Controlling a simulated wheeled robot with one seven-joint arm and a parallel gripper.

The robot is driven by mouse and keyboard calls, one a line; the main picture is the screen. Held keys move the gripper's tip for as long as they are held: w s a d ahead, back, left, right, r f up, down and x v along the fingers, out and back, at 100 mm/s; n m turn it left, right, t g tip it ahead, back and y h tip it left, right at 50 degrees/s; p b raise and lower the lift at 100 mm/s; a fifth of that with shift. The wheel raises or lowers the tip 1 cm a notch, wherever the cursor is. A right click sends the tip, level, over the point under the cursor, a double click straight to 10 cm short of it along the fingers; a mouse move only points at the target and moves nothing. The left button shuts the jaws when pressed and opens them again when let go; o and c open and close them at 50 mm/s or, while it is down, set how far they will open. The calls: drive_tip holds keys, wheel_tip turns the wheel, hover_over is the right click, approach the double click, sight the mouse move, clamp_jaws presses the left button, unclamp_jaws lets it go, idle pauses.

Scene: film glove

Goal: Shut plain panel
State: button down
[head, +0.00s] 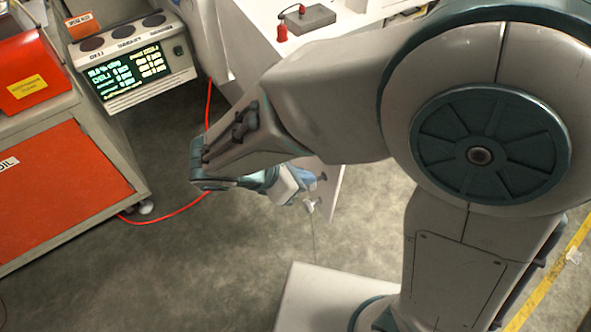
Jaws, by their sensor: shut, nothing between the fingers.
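A plain pale panel (332,196) hangs below the white cabinet (262,28) and stands out at an angle, apparently open. My arm hides its upper part and the hinge side. My gripper (313,191) is at the left side of the panel, close to its face. It is small in the picture and partly covered by my forearm and wrist. Its fingers look shut with nothing held. I cannot tell whether they touch the panel.
A grey cabinet with an orange-red front (62,190) stands at the left. A device with a green-lit display (130,72) is beside it. A red cable (178,212) runs across the floor. The concrete floor (225,255) in front is clear. A yellow line (552,283) lies at right.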

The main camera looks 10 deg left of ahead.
sight(329, 181)
drive_tip(key=shift+x, duration=2.7)
